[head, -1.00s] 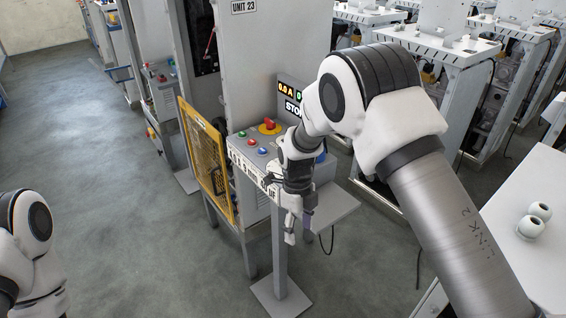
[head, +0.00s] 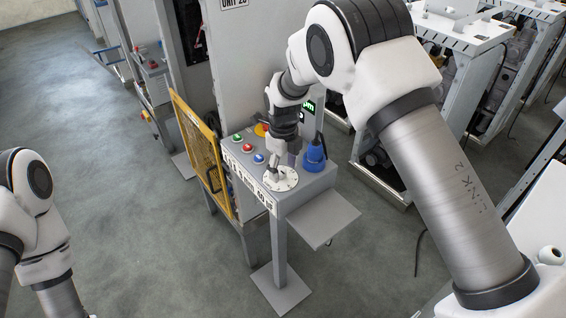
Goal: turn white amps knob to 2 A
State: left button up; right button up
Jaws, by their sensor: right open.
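A round white dial plate (head: 290,182) lies on the sloped top of the grey control box, near its front corner. My right gripper (head: 281,168) is open, pointing down over this dial, with its fingers at the dial's middle. The fingers hide much of the centre, so I cannot make out the white amps knob's pointer or its setting. I cannot tell whether the fingers touch the knob. My left arm shows at the left edge, but its gripper is out of view.
Green (head: 237,138), red (head: 247,147) and blue (head: 258,157) buttons line the box left of the dial. A blue fitting (head: 315,153) stands close on its right. A yellow mesh guard (head: 202,150) is at the left. A grey shelf (head: 322,217) juts out in front.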

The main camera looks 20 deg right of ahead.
aim_at(279, 169)
jog(key=w+f, duration=0.3)
jog(key=shift+w+a+f, duration=0.1)
jog(key=shift+a, duration=0.05)
jog(key=shift+w, duration=0.1)
jog(key=shift+c, duration=0.7)
jog(key=shift+s+r, duration=0.45)
jog(key=shift+s, duration=0.15)
jog(key=c, duration=1)
jog(key=shift+d, duration=0.2)
pick_arm(q)
jog(key=shift+w+f, duration=0.15)
jog(key=shift+w, duration=0.75)
pick_arm(e)
jog(key=shift+f, duration=0.1)
jog(key=shift+a, duration=0.1)
jog(key=shift+w, duration=0.1)
jog(key=o, duration=1.1)
jog(key=shift+o, duration=0.2)
